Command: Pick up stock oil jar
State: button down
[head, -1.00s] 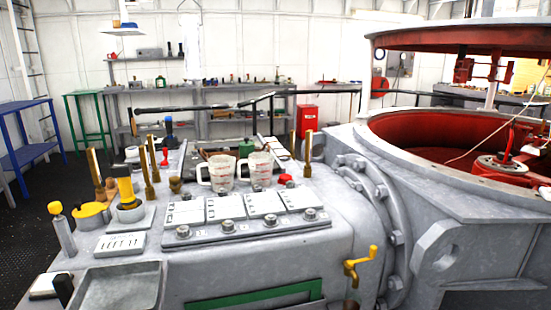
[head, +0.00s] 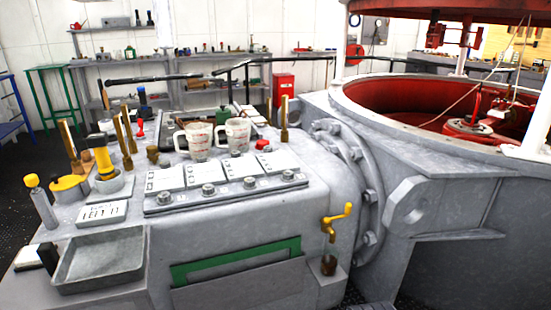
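No jar in view carries a readable stock oil label, so I cannot tell which vessel is the stock oil jar. Two clear measuring jugs with red markings, a left jug (head: 199,141) and a right jug (head: 238,136), stand upright side by side on the grey machine top (head: 310,200). A small green container (head: 222,115) stands behind them, partly hidden. A small brown pot (head: 152,154) stands left of the jugs. A dark copper-coloured cup (head: 328,266) sits beneath a yellow-handled tap (head: 337,219) on the machine's front. My gripper is not in view.
White plates with knobs (head: 207,189) lie before the jugs. Brass levers (head: 102,163) stand left. A grey tray (head: 100,259) and a lettered sign (head: 101,213) are front left. A large red-lined basin (head: 400,105) fills the right. Shelves (head: 120,60) line the back wall.

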aim_at(329, 257)
jog(key=u, duration=1.6)
jog(key=z, duration=1.85)
jog(key=i+j+u, duration=0.15)
jog(key=j+u, duration=0.15)
jog(key=i+j+u, duration=0.3)
jog(key=k+j, duration=0.1)
